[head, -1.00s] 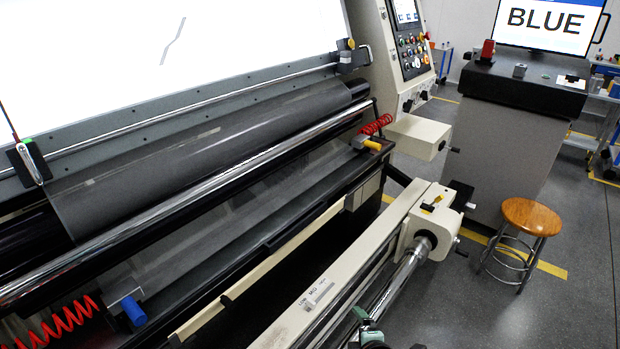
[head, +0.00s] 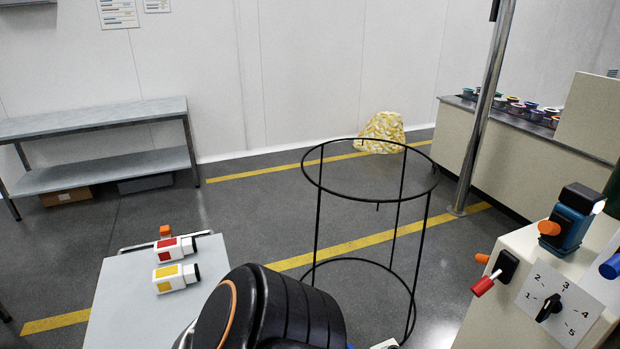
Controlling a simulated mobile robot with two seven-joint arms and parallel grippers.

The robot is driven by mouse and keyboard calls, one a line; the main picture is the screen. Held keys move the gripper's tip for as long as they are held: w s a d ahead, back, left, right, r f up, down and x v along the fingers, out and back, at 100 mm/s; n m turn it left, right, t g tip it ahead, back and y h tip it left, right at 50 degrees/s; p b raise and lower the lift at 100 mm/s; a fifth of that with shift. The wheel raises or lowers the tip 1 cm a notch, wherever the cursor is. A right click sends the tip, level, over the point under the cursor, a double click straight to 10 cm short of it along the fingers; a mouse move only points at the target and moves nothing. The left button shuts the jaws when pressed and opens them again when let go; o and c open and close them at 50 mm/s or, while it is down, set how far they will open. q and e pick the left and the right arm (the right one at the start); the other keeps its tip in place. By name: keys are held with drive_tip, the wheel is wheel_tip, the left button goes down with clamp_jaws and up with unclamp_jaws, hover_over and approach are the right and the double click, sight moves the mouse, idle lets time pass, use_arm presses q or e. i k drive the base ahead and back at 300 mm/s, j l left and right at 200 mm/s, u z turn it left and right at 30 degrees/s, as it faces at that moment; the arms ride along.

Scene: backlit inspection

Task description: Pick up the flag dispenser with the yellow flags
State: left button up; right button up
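The flag dispenser with the yellow flags (head: 176,277) is a small white block with a yellow patch and a black end. It lies on a light grey tabletop (head: 125,300) at lower left in the head view. A similar dispenser with a red patch (head: 174,249) lies just behind it, apart from it. A dark rounded arm link with an orange ring, apparently mine, rises at the bottom centre, right of the yellow dispenser, and covers part of the tabletop. Neither of my grippers can be made out in the head view.
An orange item (head: 165,231) sits at the tabletop's back edge. A black wire hoop stand (head: 316,225) is on the floor right of centre. A machine panel with a numbered dial (head: 560,303) is at right. A grey shelf (head: 95,118) stands back left. Open floor lies between.

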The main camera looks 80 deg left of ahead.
sight(169, 278)
drive_tip(key=l+u, duration=0.1)
drive_tip(key=u, duration=1.4)
